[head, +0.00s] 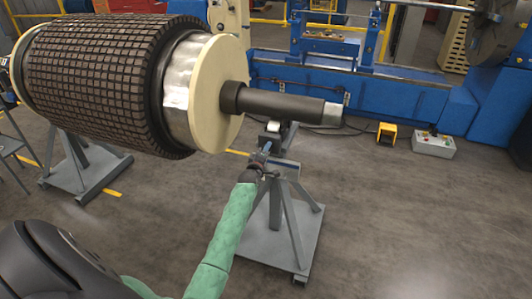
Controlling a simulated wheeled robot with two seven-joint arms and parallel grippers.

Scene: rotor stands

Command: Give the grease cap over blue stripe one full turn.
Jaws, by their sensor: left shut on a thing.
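My left arm comes in from the lower left in a green sleeve. My left gripper (264,153) is at the head of the near grey rotor stand (291,225), below the rotor's shaft. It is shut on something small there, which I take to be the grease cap. The cap itself is hidden by the fingers or too small to make out, and I cannot clearly see the blue stripe. My right gripper is not in view.
The large rotor (95,75) with its dark shaft (285,103) lies over the stands. A second stand (85,170) is at left. A blue machine (390,95), a yellow pedal (387,134) and a control box (433,144) are behind. The floor at right is clear.

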